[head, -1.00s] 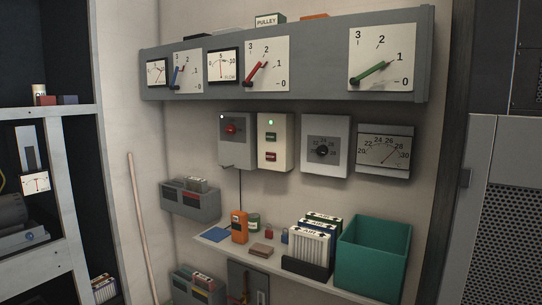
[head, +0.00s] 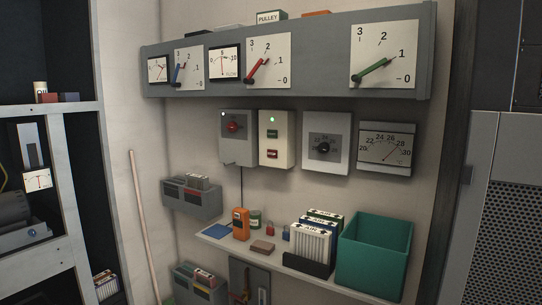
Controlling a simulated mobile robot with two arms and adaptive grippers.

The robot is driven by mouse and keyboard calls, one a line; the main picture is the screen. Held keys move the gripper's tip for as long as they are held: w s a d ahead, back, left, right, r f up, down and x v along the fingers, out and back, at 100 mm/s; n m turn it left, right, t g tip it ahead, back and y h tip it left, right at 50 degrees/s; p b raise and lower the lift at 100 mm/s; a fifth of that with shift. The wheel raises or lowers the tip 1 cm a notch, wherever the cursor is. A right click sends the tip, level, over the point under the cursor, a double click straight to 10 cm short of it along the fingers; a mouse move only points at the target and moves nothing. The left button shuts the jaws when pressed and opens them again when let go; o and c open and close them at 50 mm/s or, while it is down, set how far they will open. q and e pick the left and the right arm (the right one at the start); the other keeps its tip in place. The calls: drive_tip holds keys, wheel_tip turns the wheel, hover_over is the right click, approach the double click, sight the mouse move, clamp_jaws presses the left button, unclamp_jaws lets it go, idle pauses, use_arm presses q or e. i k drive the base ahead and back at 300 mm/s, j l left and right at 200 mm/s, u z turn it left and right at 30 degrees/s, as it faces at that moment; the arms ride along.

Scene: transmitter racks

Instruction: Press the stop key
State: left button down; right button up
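A cream key box (head: 276,140) is on the wall below the grey gauge panel, left of centre. It has a lit green lamp (head: 271,119) at the top, a dark green key (head: 272,134) in the middle and a red key (head: 272,154) at the bottom. The lettering on both keys is too small to read; the red one looks like the stop key. Neither of my grippers shows in the head view.
A grey box with a red knob (head: 232,128) is left of the key box; a dial box (head: 326,143) and temperature gauge (head: 386,148) are right. Below, a shelf (head: 270,263) holds an orange device (head: 240,224), white cartons (head: 312,245) and a green bin (head: 374,256).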

sight(270, 154)
drive_tip(key=i+j+z, duration=0.1)
drive_tip(key=z, duration=0.65)
drive_tip(key=i+j+z, duration=0.25)
drive_tip(key=j, duration=0.35)
drive_tip(key=i+j+z, duration=0.1)
drive_tip(key=i+j, duration=0.15)
drive_tip(key=i+j+z, duration=0.1)
drive_tip(key=j, duration=0.3)
drive_tip(key=i+j+z, duration=0.15)
drive_tip(key=j, duration=0.2)
drive_tip(key=i+j+z, duration=0.1)
drive_tip(key=j, duration=0.25)
drive_tip(key=i+j, duration=0.2)
drive_tip(key=j, duration=0.15)
